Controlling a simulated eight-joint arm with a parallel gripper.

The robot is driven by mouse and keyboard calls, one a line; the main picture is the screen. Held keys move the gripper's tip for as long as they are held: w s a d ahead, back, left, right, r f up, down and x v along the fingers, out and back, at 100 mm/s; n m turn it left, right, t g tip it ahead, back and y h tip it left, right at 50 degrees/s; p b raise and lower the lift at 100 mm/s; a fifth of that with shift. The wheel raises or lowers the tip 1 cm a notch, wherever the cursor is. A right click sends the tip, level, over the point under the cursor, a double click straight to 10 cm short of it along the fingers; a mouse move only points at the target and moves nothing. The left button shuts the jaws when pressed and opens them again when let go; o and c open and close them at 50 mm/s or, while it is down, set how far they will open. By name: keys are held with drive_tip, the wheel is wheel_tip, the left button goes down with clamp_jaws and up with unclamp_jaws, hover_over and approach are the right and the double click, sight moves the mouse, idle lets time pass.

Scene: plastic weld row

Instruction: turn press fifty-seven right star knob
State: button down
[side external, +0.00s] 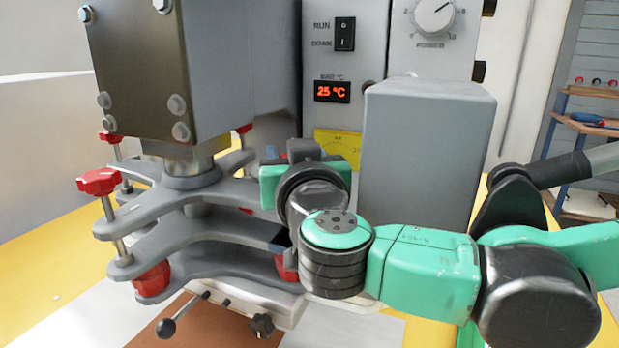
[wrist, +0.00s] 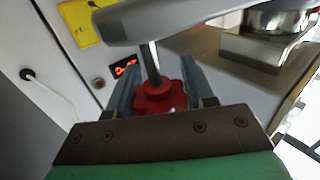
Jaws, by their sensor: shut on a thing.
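The red star knob (wrist: 160,98) sits in the middle of the wrist view, on a metal shaft below a grey plate arm (wrist: 190,15). My gripper (wrist: 160,88) has one grey finger on each side of the knob and is shut on it. In the side external view my gripper (side external: 281,243) is at the right side of the press plates (side external: 190,240). A red part of the right knob (side external: 287,268) shows there, mostly hidden by my wrist. How far the knob has turned cannot be told.
Other red star knobs (side external: 99,182) stand on the press's left side. A grey box-shaped housing (side external: 425,150) rises close behind my arm. A lever with a black ball (side external: 166,328) sticks out below the plates. The panel display (side external: 332,91) reads 25 °C.

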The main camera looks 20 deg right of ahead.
drive_tip(key=shift+c, duration=1.7)
unclamp_jaws()
drive_tip(key=shift+h, duration=0.3)
